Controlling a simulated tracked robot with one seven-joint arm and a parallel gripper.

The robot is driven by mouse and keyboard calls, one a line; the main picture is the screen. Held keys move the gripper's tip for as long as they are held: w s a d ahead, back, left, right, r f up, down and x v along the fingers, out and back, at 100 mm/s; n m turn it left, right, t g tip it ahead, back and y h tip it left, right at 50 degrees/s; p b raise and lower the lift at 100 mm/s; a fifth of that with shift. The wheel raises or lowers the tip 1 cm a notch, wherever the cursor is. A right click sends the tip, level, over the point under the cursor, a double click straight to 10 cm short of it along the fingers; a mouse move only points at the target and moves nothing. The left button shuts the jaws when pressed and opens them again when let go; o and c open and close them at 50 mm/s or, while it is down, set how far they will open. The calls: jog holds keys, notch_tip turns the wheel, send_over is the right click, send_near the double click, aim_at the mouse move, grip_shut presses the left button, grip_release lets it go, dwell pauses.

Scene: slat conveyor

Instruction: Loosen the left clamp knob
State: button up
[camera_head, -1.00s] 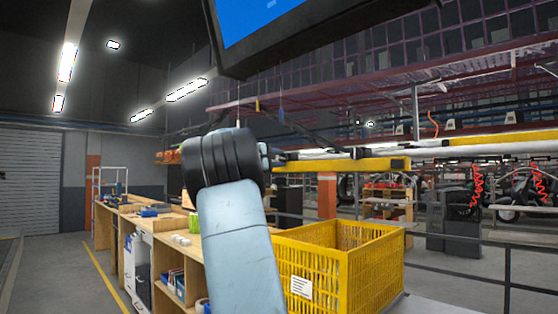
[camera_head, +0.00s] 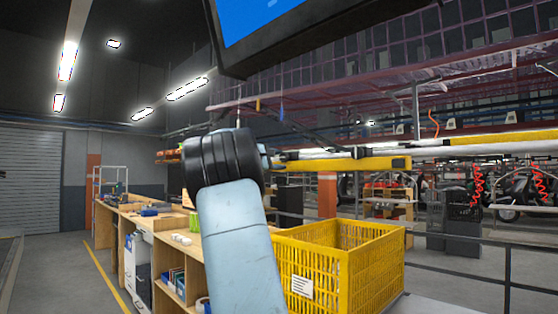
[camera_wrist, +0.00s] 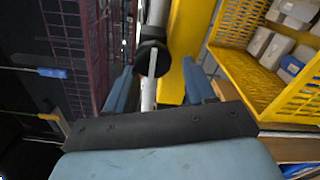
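A round black knob (camera_wrist: 152,58) shows in the wrist view, on a silver rail beside a yellow beam (camera_wrist: 188,40). My gripper (camera_wrist: 158,66) has its two blue fingers apart, one on each side of the knob. Gaps show between the fingers and the knob, so the gripper looks open and not closed on it. In the head view the yellow beam (camera_head: 340,164) runs right from behind my arm, with a dark clamp (camera_head: 357,152) farther along. My arm hides most of my gripper and the knob there.
A yellow crate (camera_head: 345,280) stands below the beam; the wrist view shows boxes (camera_wrist: 272,50) in it. A wooden workbench (camera_head: 150,225) runs along the left. A railing (camera_head: 470,240) stands at the right.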

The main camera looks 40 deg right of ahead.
jog(key=shift+o, duration=1.1)
jog(key=shift+s+r, duration=0.15)
jog(key=shift+r, duration=0.05)
jog(key=a, duration=1.3)
jog(key=shift+s+a, duration=0.35)
jog(key=shift+s, duration=0.1)
jog(key=shift+s+f, duration=0.1)
jog(key=shift+f, duration=0.05)
